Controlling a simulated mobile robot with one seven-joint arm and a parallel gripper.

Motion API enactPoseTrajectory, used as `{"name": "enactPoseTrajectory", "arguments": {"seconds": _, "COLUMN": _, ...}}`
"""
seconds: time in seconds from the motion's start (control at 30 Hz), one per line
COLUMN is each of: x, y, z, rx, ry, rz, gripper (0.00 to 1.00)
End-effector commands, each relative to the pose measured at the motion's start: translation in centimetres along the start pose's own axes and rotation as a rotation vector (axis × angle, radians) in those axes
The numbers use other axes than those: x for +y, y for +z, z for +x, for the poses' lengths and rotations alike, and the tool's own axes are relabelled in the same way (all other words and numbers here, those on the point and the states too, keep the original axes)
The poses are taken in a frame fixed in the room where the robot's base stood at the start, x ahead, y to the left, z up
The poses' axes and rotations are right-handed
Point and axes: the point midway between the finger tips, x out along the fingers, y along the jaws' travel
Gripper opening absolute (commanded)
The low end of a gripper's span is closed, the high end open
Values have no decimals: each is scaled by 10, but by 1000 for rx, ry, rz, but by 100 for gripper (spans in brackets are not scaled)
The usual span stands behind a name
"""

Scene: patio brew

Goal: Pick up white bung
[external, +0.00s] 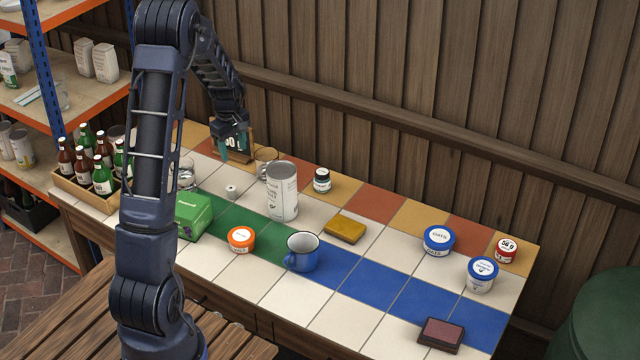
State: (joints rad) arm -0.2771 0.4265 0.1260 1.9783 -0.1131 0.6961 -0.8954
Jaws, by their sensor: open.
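A small white bung (231,191) stands on a pale tile of the tiled table, left of a tall white tin and right of the green box. My gripper (236,148) is open and hangs above and behind the bung, with its teal fingertips pointing down. No object shows between the fingers.
The tall tin (282,192), a glass jar (266,163) and a green box (193,215) stand around the bung. A blue mug (302,252), orange-lidded tub (241,240) and yellow sponge (345,229) are nearer the middle. A bottle crate (84,197) is at the left end.

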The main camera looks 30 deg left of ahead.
Motion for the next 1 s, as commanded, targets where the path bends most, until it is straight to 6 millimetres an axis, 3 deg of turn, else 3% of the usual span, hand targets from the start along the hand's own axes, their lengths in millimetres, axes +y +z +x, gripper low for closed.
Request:
{"name": "enactPoseTrajectory", "arguments": {"seconds": 0.1, "x": 3, "y": -21, "z": 35, "rx": -4, "ry": -23, "rz": -77, "gripper": 53}}
{"name": "enactPoseTrajectory", "arguments": {"seconds": 0.3, "x": 4, "y": -42, "z": 71, "rx": -5, "ry": -46, "rz": -163, "gripper": 53}}
{"name": "enactPoseTrajectory", "arguments": {"seconds": 0.57, "x": 3, "y": -48, "z": 89, "rx": -5, "ry": -53, "rz": -187, "gripper": 53}}
{"name": "enactPoseTrajectory", "arguments": {"seconds": 0.83, "x": 1, "y": -47, "z": 126, "rx": -5, "ry": -53, "rz": -186, "gripper": 53}}
{"name": "enactPoseTrajectory", "arguments": {"seconds": 1.0, "x": 1, "y": -47, "z": 137, "rx": -5, "ry": -51, "rz": -185, "gripper": 53}}
